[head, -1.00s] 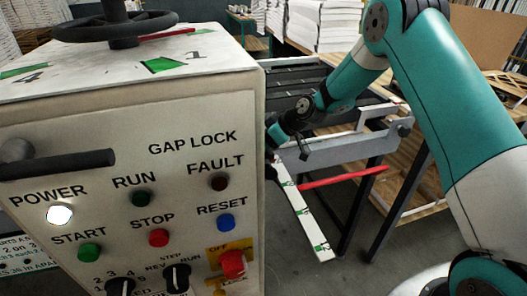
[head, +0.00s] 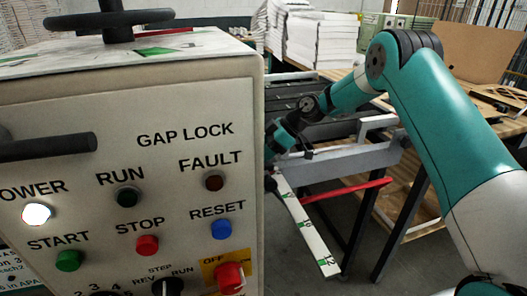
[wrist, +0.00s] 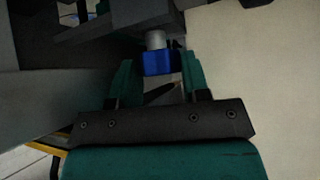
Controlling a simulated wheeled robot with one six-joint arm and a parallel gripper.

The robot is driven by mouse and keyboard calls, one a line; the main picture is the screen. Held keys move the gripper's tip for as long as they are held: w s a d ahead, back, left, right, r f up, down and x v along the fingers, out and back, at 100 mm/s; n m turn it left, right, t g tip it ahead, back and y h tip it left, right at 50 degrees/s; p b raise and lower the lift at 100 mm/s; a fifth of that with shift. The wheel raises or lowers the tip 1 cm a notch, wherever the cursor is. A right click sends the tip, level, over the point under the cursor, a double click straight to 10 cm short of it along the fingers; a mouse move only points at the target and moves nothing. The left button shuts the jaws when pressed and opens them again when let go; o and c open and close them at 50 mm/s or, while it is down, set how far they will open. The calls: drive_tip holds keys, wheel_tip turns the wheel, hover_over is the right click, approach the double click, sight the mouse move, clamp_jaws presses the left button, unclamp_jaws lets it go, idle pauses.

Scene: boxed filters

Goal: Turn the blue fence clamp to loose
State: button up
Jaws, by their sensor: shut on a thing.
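In the wrist view the blue fence clamp (wrist: 158,63) sits at the end of a short grey shaft (wrist: 155,40). My gripper (wrist: 158,72) has its two teal fingers on either side of the blue part and is shut on it. In the head view the clamp and my fingertips are hidden behind the right edge of the control cabinet (head: 120,108). My wrist shows just right of that edge.
The cabinet with its buttons and black handwheel (head: 110,18) fills the left. Right of it are a grey fence bar (head: 350,160), a red bar (head: 345,190) and a white scale strip (head: 308,228). Stacked paper (head: 310,40) stands behind.

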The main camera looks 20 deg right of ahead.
drive_tip(key=o, duration=0.9)
drive_tip(key=shift+r, duration=0.1)
